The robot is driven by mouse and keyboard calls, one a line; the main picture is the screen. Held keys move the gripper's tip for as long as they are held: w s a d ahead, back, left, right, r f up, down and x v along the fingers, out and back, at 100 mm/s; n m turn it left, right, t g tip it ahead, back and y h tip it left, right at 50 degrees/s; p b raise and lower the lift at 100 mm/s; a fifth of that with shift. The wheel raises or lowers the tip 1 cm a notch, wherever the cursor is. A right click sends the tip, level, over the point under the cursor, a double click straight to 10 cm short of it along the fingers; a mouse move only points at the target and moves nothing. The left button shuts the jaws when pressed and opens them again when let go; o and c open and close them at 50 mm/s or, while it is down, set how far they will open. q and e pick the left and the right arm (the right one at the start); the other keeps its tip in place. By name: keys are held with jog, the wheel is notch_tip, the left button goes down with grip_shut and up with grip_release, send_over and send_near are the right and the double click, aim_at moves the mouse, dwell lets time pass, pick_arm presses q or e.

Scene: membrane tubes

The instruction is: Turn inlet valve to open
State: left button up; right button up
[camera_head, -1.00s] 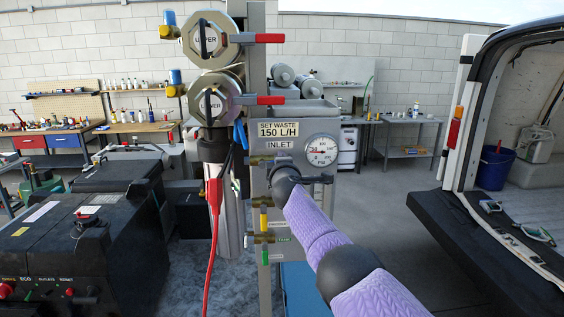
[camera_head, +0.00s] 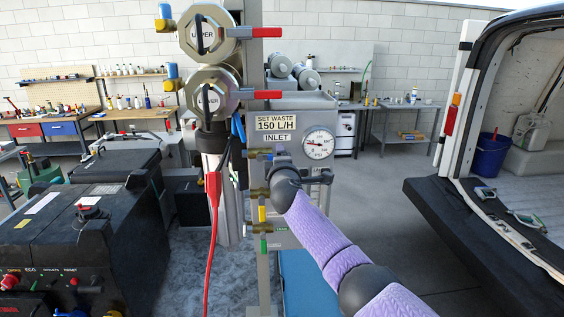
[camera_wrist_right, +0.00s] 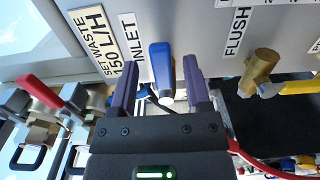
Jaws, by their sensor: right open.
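The inlet valve has a blue handle (camera_wrist_right: 161,70), seen in the right wrist view next to the INLET label (camera_wrist_right: 133,38) on the grey panel. My right gripper (camera_wrist_right: 159,66) is open, with one dark finger on each side of the blue handle. A gap shows between the handle and each finger; I see no grip on it. In the head view my right arm in its purple sleeve reaches to the panel below the INLET label (camera_head: 277,138), and my wrist hides much of the gripper. My left gripper is out of view.
A pressure gauge (camera_head: 318,143) sits right of the labels. A brass flush valve with a yellow handle (camera_wrist_right: 296,88) is close beside the gripper. Red-handled valves (camera_head: 268,94) and a hanging red cable (camera_head: 212,215) are at the left. A van stands at the right.

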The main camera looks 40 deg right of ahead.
jog(key=v, duration=0.6)
jog(key=shift+s+a, duration=0.15)
jog(key=shift+a, duration=0.05)
jog(key=shift+f, duration=0.15)
